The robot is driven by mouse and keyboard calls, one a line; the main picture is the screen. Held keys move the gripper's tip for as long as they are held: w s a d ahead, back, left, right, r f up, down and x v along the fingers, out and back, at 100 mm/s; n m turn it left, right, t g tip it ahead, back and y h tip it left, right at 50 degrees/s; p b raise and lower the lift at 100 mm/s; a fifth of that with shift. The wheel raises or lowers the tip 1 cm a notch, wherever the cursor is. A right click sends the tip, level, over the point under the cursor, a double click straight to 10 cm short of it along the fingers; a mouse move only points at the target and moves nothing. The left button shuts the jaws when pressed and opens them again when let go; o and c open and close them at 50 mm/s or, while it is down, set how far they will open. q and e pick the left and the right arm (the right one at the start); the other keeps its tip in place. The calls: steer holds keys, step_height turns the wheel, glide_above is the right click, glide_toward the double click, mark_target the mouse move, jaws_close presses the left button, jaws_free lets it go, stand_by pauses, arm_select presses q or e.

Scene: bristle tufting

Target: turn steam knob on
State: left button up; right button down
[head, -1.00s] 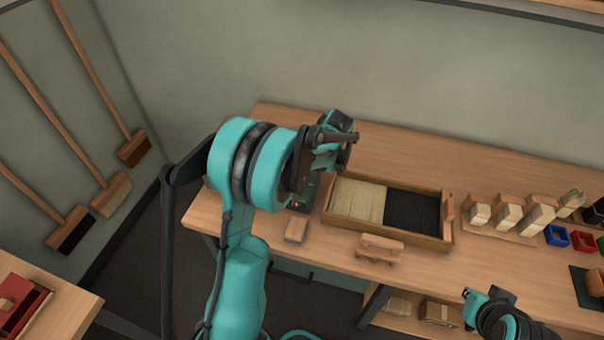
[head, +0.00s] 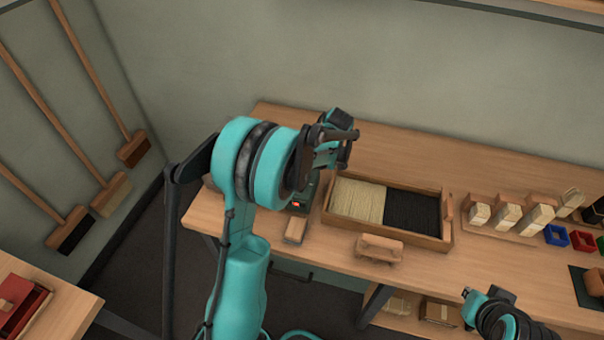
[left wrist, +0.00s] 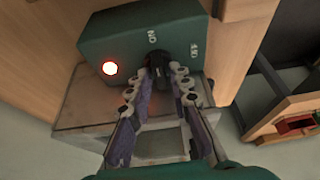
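The steam box (left wrist: 120,45) is dark green, with ON and OFF marks and a glowing red lamp (left wrist: 110,68) in the left wrist view. Its black steam knob (left wrist: 158,60) sits below the marks, nearer to ON. My left gripper (left wrist: 166,75) has its fingertips on both sides of the knob, close against it, and looks shut on it. In the head view the steam box (head: 299,205) is mostly hidden behind my left arm, with its red light showing. My right gripper (head: 478,297) is at the lower right, away from the box; its fingers are not clear.
A wooden tray (head: 388,231) with pale and black bristles stands just right of the box. Brush heads (head: 507,214) and small coloured bins (head: 582,240) stand further right.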

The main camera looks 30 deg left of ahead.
arm_select(q)
steer(key=v, duration=1.2)
steer(key=shift+w, duration=0.1)
steer(key=s+d+m+t+h, duration=0.2)
steer(key=s+d+m+t, duration=0.2)
steer(key=s+m, duration=0.6)
steer(key=s+d+m+t+h, duration=0.2)
steer(key=s+d+m+t, duration=0.2)
steer(key=s+d+m, duration=0.3)
steer(key=shift+s+m, duration=1.65)
steer(key=shift+m, duration=0.25)
